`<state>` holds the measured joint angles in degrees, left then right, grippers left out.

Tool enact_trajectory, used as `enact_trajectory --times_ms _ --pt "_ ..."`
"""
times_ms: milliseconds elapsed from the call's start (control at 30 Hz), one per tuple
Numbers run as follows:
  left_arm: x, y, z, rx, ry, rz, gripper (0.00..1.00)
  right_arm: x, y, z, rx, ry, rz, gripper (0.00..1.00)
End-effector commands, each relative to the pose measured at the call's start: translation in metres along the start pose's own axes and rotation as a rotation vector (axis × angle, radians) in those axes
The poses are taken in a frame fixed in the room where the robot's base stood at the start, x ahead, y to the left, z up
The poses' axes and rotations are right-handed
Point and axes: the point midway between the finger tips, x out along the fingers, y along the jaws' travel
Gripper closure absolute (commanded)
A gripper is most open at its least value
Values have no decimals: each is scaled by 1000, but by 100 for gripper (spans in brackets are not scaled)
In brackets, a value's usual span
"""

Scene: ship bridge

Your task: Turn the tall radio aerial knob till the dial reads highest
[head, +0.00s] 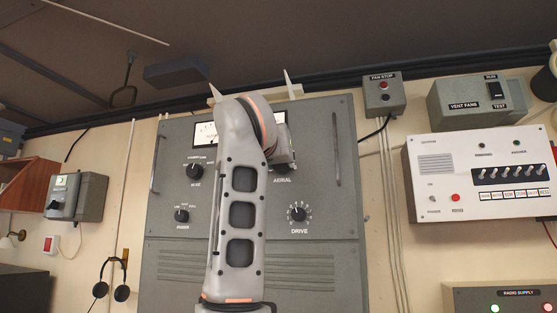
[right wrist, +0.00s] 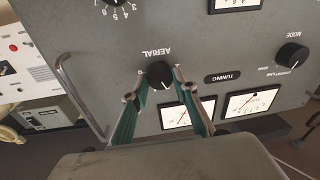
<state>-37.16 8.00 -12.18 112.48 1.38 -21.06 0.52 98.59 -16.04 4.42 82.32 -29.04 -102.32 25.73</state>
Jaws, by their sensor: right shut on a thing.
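The radio is a tall grey cabinet (head: 330,215) on the wall. In the right wrist view, upside down, its black AERIAL knob (right wrist: 160,74) is between the fingertips of my right gripper (right wrist: 160,71), which is shut on it. In the head view my right arm and gripper (head: 281,153) cover the knob; only the AERIAL label shows below. Two white needle dials, one nearer the knob (right wrist: 185,114) and one farther off (right wrist: 249,103), are partly visible past the fingers; their readings are too small to tell. My left gripper is not in view.
Near the AERIAL knob are the MODE knob (head: 195,171), the DRIVE knob (head: 298,214) and a TUNING label (right wrist: 223,77). Metal handles (head: 336,140) stand out from the cabinet's sides. A white switch panel (head: 480,205) is on the right; headphones (head: 112,280) hang on the left.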

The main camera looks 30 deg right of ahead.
Motion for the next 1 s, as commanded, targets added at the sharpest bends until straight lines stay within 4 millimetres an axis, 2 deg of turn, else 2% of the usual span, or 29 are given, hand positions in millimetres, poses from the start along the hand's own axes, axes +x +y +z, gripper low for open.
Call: enact_trajectory --times_ms 667,700,733,1000 --pt "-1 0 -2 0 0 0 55 0 0 0 64 5 4 93" --pt "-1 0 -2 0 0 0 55 0 0 0 64 5 4 62" --pt "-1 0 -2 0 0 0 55 0 0 0 64 5 4 55" --pt "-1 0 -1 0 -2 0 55 0 0 0 64 5 4 55"
